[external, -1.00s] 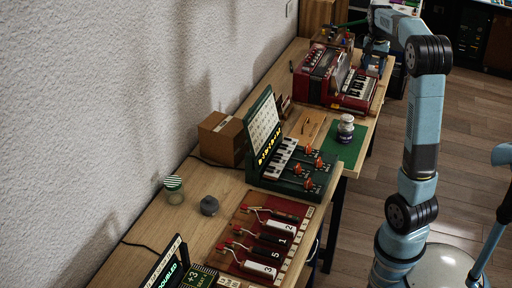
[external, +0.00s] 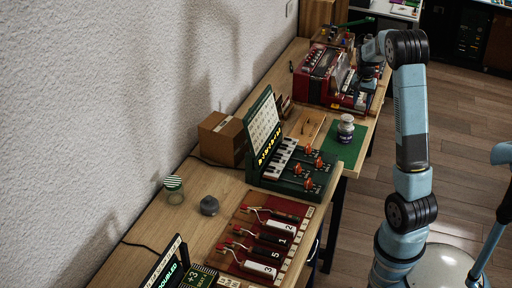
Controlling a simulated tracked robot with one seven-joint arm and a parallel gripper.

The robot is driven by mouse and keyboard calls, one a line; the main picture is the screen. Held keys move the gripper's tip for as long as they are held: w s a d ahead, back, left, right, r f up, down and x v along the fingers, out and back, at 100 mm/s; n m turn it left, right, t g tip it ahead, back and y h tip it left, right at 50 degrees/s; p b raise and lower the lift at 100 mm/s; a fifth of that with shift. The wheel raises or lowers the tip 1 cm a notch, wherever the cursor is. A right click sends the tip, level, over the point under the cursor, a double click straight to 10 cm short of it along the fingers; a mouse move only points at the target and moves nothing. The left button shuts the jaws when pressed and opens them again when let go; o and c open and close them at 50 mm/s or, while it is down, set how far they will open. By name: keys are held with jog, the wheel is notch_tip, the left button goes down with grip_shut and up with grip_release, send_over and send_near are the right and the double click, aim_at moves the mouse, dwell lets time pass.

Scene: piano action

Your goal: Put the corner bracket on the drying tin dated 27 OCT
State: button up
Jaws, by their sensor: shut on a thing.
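My gripper (external: 369,84) is small and far off in the external view, at the right end of the red accordion. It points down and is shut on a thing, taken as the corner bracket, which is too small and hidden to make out. I cannot tell whether that thing touches anything below. No tin with a readable 27 OCT date shows in this view.
The red accordion (external: 322,75) stands beside my gripper on the far bench. Nearer are a jar (external: 346,128) on a green mat (external: 343,150), a green keyboard unit (external: 283,160), a cardboard box (external: 221,139), a striped-lid jar (external: 174,190) and a red numbered board (external: 241,262).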

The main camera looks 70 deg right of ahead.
jog(key=w+d+f, duration=0.2)
jog(key=w+d, duration=0.1)
jog(key=d, duration=0.1)
send_over(347, 118)
notch_tip(347, 118, down, 6)
jog(key=shift+d+r, duration=0.1)
jog(key=shift+f, duration=1.65)
jog(key=o, duration=1)
notch_tip(347, 118, up, 12)
jog(key=shift+r, duration=0.1)
